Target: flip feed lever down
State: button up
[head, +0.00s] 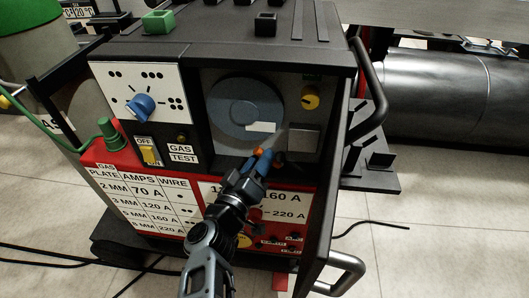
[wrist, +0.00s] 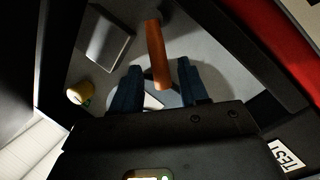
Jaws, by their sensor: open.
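The feed lever is an orange bar (wrist: 156,56) in the wrist view, standing out from the grey panel inside the welder's open bay. In the head view only a small orange bit of the lever (head: 259,151) shows beside my blue fingertips. My gripper (head: 264,163) reaches into the bay from below, under the blue wire spool (head: 238,98). In the wrist view my gripper (wrist: 159,80) is open, with one blue finger on each side of the lever's near end. Gaps show between lever and fingers. Part of the lever is hidden in the head view.
A grey block (head: 304,141) and a yellow knob (head: 310,99) sit right of the spool. The bay's dark side wall (head: 333,130) and a curved handle (head: 374,85) bound the right. A blue dial (head: 141,106) and yellow switch (head: 151,155) are left.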

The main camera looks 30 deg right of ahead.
jog(key=shift+x, duration=1.4)
jog(key=shift+a, duration=0.1)
jog(key=shift+c, duration=0.2)
grip_shut()
